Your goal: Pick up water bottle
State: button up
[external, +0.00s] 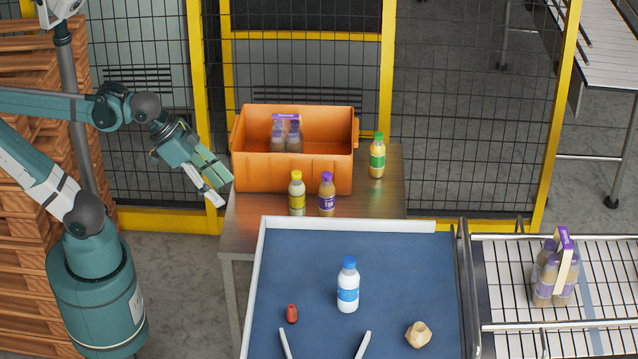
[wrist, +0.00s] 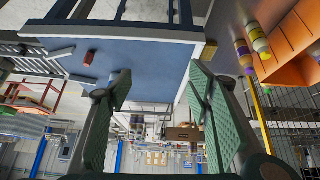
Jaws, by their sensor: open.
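The water bottle (external: 348,287), white with a blue cap and blue label, stands upright on the blue-topped table (external: 300,248) in the external view. My gripper (external: 224,192) is at the left of the external view, beside the orange crate and well up and left of the bottle. In the wrist view my gripper (wrist: 158,78) has its two green fingers wide apart, with nothing between them.
The orange crate (external: 292,174) holds a bottle pack. A yellow-capped bottle (external: 297,196), purple-capped bottle (external: 327,196) and green-capped bottle (external: 377,158) stand near it. A red piece (external: 292,314), tan lump (external: 418,334) and two white bars share the blue table. Another pack (external: 555,272) sits on the right conveyor.

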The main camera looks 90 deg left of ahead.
jog(key=w+d+r+n+g, duration=0.1)
jog(key=w+d+r+n, duration=0.15)
jog(key=w, duration=0.25)
jog(key=w+d+r+n+g, duration=0.1)
jog(key=w+d+r+n, duration=0.15)
jog(key=w, duration=0.25)
jog(key=n+g+h, duration=0.2)
jog(key=n+g, duration=0.3)
jog(key=n, duration=0.7)
send_over(349, 257)
jog(key=f, duration=0.5)
jog(key=shift+a+f+p, duration=0.2)
jog(key=shift+p, duration=0.15)
notch_tip(349, 257, down, 5)
jog(key=shift+w+d+r, duration=0.1)
jog(key=shift+r, duration=0.1)
jog(key=shift+f, duration=0.3)
jog(key=shift+f, duration=0.1)
jog(key=shift+d+f, duration=0.2)
jog(key=shift+f, duration=1)
jog(key=shift+f, duration=0.1)
